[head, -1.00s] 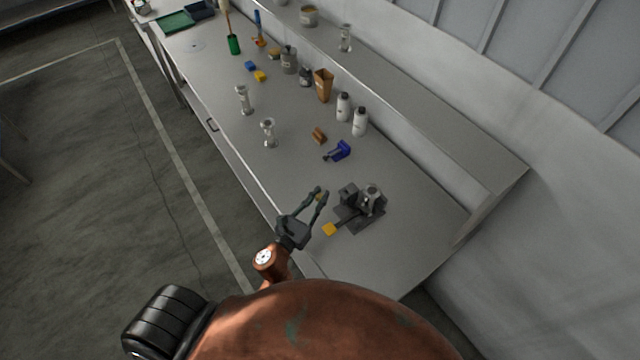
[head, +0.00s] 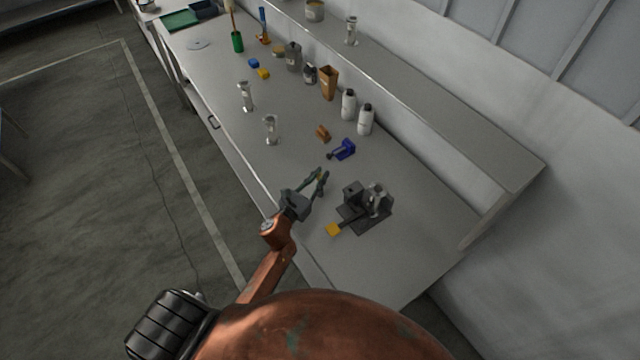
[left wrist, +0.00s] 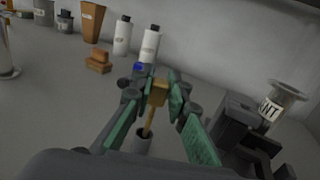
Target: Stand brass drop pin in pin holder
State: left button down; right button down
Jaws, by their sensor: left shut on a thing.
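My left gripper (head: 318,176) is over the near part of the bench, between the blue clamp-like tool and the grey device. In the left wrist view its green-padded fingers (left wrist: 160,92) are shut on the brass drop pin (left wrist: 149,122), near its block-shaped head. The pin points down, slightly tilted. Its lower end is at the mouth of a small grey cylinder (left wrist: 142,142), which looks like the pin holder. I cannot tell whether the tip is inside or only in front. The holder cannot be made out in the head view. My right gripper is not in view.
A grey device (head: 365,208) with a yellow-ended lever stands right of the gripper. Beyond are the blue tool (head: 343,149), a brown block (head: 323,133) and white bottles (head: 366,120). Clear-looking stands (head: 271,129) are farther left. The bench's right end is clear.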

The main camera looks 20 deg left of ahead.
pick_arm(q)
jog(key=shift+w+f+b, duration=0.15)
jog(key=shift+f+b, duration=0.65)
jog(key=shift+f, duration=0.9)
jog(key=shift+f, duration=0.15)
jog(key=c, duration=1.9)
grip_release()
